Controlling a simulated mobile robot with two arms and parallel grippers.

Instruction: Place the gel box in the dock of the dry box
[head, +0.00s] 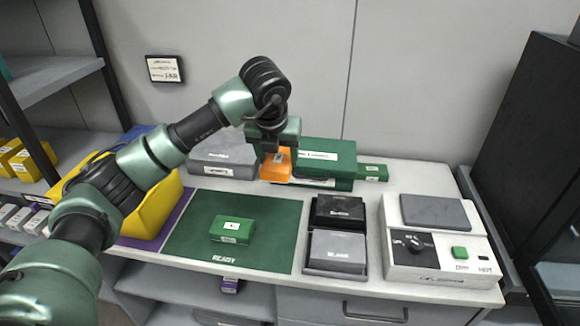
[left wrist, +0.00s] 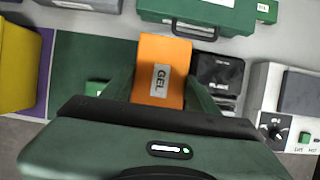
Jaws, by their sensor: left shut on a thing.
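My left gripper (head: 274,146) is shut on the orange gel box (head: 278,168) at the back of the counter, in front of the green case. In the left wrist view the gel box (left wrist: 166,68) sits between the fingers, with its white GEL label facing the camera. The box looks held above the counter; the exact gap is hard to judge. A white unit (head: 436,258) with a grey lid, a knob and a green button stands at the right. Its small lettering is hard to read, and I cannot tell for certain which thing is the dry box. My right gripper is not in view.
A green case (head: 332,148) stands behind the gel box. A yellow bin (head: 150,212) is at left.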

